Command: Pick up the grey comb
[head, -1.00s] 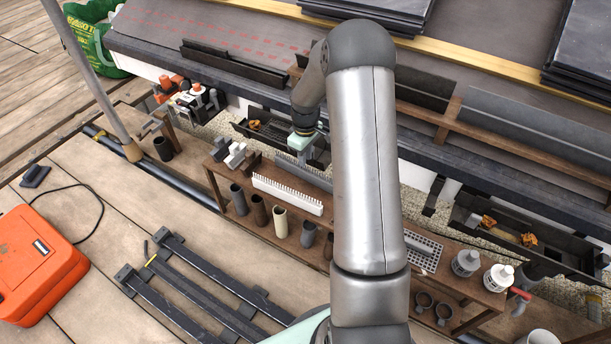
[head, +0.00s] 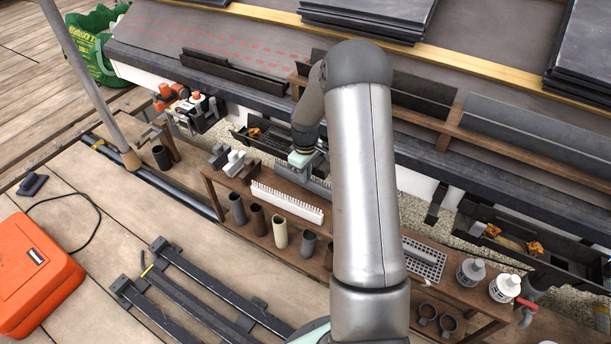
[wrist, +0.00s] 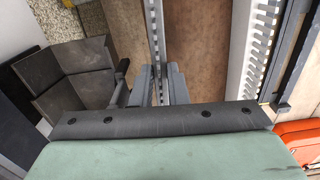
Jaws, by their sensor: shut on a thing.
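The grey comb (wrist: 156,35) is a long, thin toothed strip. In the wrist view it runs upward from between my gripper's fingers. My gripper (wrist: 160,75) is shut on it, with one grey finger on each side. In the head view my gripper (head: 304,158) is over the back of the wooden bench, behind the white comb. The comb is hard to make out there, and my arm covers the area to its right. I cannot tell whether the comb still touches the bench.
A white comb (head: 287,203) lies on the bench (head: 213,178) near my gripper. Several pipe pieces hang along the front edge. Grey blocks (head: 233,163) sit at the left end. The gutter (head: 240,137) runs close behind.

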